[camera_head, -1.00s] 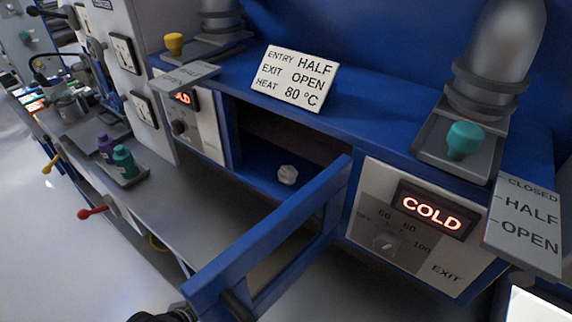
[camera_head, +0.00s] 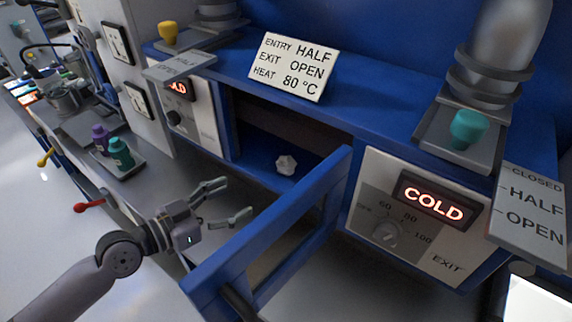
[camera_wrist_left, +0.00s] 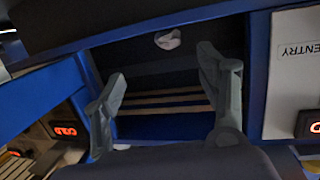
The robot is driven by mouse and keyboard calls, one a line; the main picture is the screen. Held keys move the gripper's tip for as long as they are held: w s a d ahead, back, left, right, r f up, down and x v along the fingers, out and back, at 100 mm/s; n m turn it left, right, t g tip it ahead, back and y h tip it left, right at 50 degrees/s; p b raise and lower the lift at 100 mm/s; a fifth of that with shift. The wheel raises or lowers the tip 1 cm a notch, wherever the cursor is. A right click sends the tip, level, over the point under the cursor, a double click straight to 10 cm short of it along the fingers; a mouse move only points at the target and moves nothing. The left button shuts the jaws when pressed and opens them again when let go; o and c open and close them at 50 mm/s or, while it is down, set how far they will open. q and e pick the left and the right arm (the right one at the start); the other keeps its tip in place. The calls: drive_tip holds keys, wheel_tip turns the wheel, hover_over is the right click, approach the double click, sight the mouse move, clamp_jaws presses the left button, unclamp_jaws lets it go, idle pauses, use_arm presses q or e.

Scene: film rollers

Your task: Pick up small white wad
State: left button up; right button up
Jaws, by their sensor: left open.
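The small white wad (camera_head: 286,164) lies on the blue floor of the open compartment in the blue machine, near its front. It also shows in the left wrist view (camera_wrist_left: 168,39), at the top, beyond the fingertips. My left gripper (camera_head: 234,202) is open and empty, in front of the compartment and to the left of the wad, with a gap between them. In the left wrist view its two fingers (camera_wrist_left: 160,85) stand wide apart. My right gripper is not in view.
The open blue door frame (camera_head: 262,240) juts out to the right of my left gripper. Control panels with COLD displays (camera_head: 432,203) flank the opening. A sign (camera_head: 293,68) stands on the ledge above.

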sight(278, 167)
use_arm(q)
drive_tip(key=p+x, duration=0.1)
drive_tip(key=x, duration=0.3)
drive_tip(key=r+p+x, duration=0.1)
drive_tip(key=p+x, duration=0.1)
drive_tip(key=x, duration=0.2)
drive_tip(key=p+x, duration=0.2)
drive_tip(key=x, duration=0.2)
drive_tip(key=shift+w+r, duration=0.15)
drive_tip(key=shift+w, duration=0.45)
drive_tip(key=p+x, duration=0.1)
drive_tip(key=x, duration=0.3)
drive_tip(key=shift+w+r, duration=0.15)
drive_tip(key=shift+w, duration=0.15)
drive_tip(key=shift+w+d, duration=0.15)
drive_tip(key=shift+d, duration=0.1)
drive_tip(key=shift+a, duration=0.1)
drive_tip(key=shift+c, duration=0.2)
drive_tip(key=c, duration=0.8)
